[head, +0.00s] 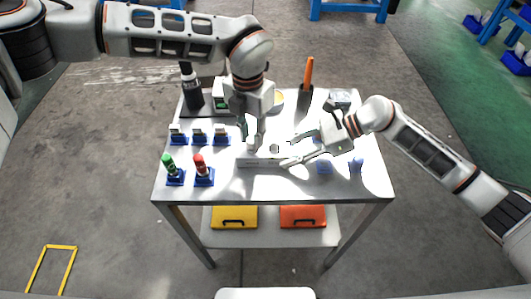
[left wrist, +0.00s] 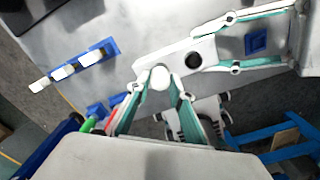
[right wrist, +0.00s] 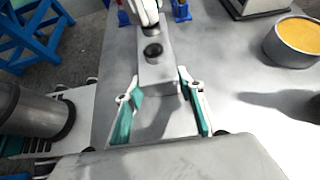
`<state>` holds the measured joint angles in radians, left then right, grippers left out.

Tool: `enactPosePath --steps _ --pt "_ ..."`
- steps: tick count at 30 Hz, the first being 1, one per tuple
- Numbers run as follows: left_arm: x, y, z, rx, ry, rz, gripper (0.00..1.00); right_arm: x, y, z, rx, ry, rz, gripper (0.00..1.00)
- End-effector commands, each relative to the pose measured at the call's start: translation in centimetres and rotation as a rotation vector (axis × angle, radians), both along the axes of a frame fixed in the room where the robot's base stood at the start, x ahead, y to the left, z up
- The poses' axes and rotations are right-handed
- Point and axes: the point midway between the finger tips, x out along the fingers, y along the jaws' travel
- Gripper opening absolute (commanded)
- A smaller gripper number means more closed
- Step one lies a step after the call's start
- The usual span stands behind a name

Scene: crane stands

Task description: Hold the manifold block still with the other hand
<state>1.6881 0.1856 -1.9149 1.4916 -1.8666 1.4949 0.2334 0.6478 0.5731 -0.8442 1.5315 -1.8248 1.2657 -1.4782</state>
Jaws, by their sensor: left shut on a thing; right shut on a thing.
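The manifold block (head: 258,162) is a long pale grey block near the front middle of the table. A dark round port shows in its top in both wrist views, where the block also appears (left wrist: 176,62) (right wrist: 158,72). My right gripper (head: 290,162) comes from the right and is shut on the block's right end, one finger along each side (right wrist: 162,88). My left gripper (head: 258,146) points down over the block's other end. It is shut on a small white rounded piece (left wrist: 160,77) at that end. The fingers hide how this piece meets the block.
A round tin with orange contents (right wrist: 297,40) stands beyond the block. Blue pieces (head: 324,167) lie at the right.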

Motion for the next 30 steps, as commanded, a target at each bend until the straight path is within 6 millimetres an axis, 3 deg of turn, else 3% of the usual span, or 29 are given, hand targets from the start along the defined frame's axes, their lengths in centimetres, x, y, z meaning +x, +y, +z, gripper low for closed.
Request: enactPosePath --steps 10,19,30 --pt "0.05 -0.02 0.15 -0.001 -0.002 0.032 0.0 0.01 -0.05 -0.09 -0.002 0.0 -0.001 0.09" --pt "0.08 -0.02 0.22 -0.001 -0.002 0.368 0.0 0.01 -0.06 -0.09 -0.002 0.0 -0.001 0.09" --pt "0.08 -0.01 1.0 -0.001 -0.003 0.363 0.0 0.01 -0.06 -0.09 -0.002 0.0 -0.001 0.09"
